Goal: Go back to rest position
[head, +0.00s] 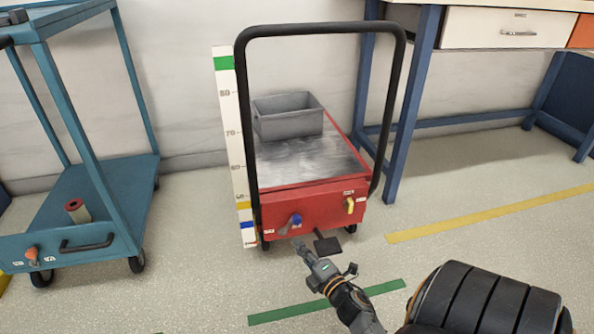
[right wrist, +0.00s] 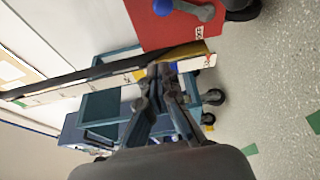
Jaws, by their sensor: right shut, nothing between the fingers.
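My right gripper (head: 300,246) is in front of the red cart (head: 310,204), low and near the blue-knobbed lever on its front. In the right wrist view the gripper (right wrist: 160,72) has its fingers together with nothing between them. The red cart and its blue knob (right wrist: 162,6) show at the top of that view. Whether the fingertips touch the cart or the ruler board cannot be told. My left gripper is not in either view.
The cart bears a grey bin (head: 288,122) and has a black handle frame. A white ruler board (head: 232,140) stands at its left. A teal trolley (head: 110,190) stands at left, a workbench (head: 420,60) at right. Green (head: 330,302) and yellow (head: 490,213) stripes mark open floor.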

